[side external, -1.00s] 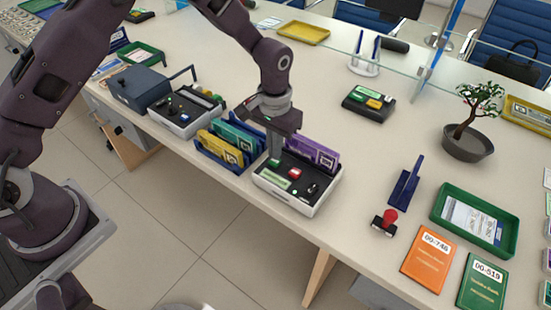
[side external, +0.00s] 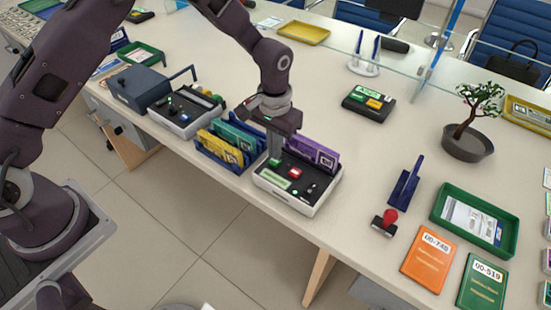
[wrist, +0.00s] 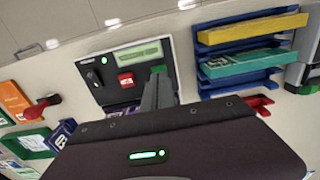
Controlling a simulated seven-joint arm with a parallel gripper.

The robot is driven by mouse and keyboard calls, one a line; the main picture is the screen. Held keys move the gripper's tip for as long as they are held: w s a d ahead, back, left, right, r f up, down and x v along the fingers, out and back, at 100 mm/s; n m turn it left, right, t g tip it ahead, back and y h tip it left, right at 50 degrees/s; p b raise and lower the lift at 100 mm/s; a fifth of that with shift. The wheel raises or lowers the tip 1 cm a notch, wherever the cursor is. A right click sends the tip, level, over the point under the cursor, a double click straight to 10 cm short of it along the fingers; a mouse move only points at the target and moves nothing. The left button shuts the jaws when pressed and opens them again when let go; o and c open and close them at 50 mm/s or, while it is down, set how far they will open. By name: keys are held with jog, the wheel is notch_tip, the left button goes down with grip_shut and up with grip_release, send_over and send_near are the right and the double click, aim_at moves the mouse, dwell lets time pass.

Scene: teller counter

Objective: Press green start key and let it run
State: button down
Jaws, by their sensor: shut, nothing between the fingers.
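The machine (side external: 305,203) is a white-sided box with a black top, near the counter's front edge. It has a red key (side external: 294,173), a pale green display (side external: 276,180) and purple cards (side external: 312,151) along its back. The green key (wrist: 158,69) shows beside the display in the wrist view, right of the red key (wrist: 126,79). My gripper (side external: 275,158) points down, shut and empty, with its fingertips at the green key. The fingers partly cover the key; I cannot tell whether they touch it or whether it is pressed down.
A blue rack (side external: 222,162) with yellow and teal cards stands close left of the machine. A second device (side external: 185,115) is further left. A red-handled stamp (side external: 388,222), a blue stand (side external: 405,185) and a green tray (side external: 475,220) lie to the right. Counter behind is mostly clear.

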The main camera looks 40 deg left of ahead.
jog(key=shift+f, duration=0.95)
notch_tip(320, 180, up, 9)
dwell(0.8)
jog(key=s+a+r+t, duration=0.1)
jog(key=s+a+r, duration=0.3)
jog(key=r, duration=0.5)
jog(key=s+a+r+t, duration=0.2)
jog(key=s+r, duration=0.5)
jog(key=r, duration=0.2)
jog(key=s+a+r+t, duration=0.1)
jog(key=s+a, duration=0.1)
jog(key=s, duration=0.6)
jog(key=s+a+t, duration=0.1)
jog(key=s+a, duration=0.1)
jog(key=s, duration=0.7)
jog(key=shift+r+t, duration=0.3)
jog(key=shift+r, duration=0.1)
